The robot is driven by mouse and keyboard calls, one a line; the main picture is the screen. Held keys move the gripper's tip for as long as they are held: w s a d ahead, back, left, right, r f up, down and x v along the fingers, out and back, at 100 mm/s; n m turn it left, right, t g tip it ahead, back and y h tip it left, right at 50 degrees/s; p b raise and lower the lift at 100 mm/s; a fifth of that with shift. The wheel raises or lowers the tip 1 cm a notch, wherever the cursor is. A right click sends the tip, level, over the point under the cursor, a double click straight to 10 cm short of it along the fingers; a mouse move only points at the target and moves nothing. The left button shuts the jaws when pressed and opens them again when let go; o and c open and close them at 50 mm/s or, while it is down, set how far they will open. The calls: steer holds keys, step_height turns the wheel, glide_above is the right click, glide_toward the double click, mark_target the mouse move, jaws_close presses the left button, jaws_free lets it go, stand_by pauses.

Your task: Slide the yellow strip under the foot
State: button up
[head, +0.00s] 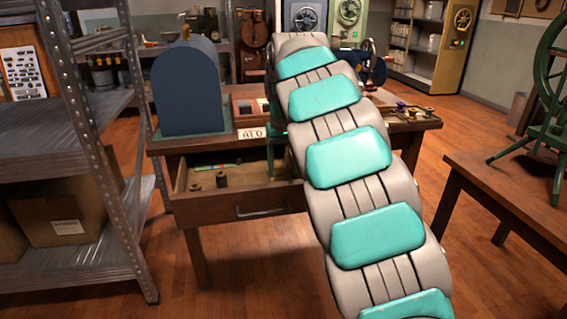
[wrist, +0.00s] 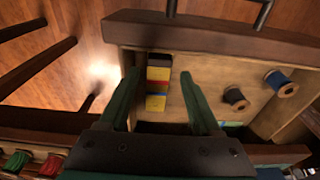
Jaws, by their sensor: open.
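In the wrist view, a short row of coloured pieces lies in the open wooden drawer. A yellow piece (wrist: 156,103) is nearest my palm, with red and more yellow beyond it and a dark end piece (wrist: 159,58). I cannot tell which yellow piece is the strip. My gripper (wrist: 160,75) is open above the drawer, its green fingers on either side of the row, with nothing held. In the head view my arm hides most of the gripper. A blue machine (head: 374,70) stands partly hidden behind my arm; its foot cannot be made out.
The drawer (head: 244,208) is pulled out from the table and holds dark spools (head: 221,179). A dark blue domed box (head: 188,87) and a lettered card (head: 252,133) stand on the table. A metal shelf (head: 100,150) is at left, another table (head: 505,180) at right.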

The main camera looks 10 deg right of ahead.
steer(key=shift+w+f+b, duration=0.2)
steer(key=shift+f+b, duration=0.3)
steer(key=shift+f, duration=0.95)
steer(key=shift+w+f+b, duration=0.15)
steer(key=shift+f+b, duration=0.3)
steer(key=shift+f, duration=1)
steer(key=c, duration=0.8)
steer(key=shift+r, duration=0.1)
steer(key=shift+c, duration=0.2)
steer(key=shift+r+p, duration=1.05)
steer(key=shift+r, duration=0.6)
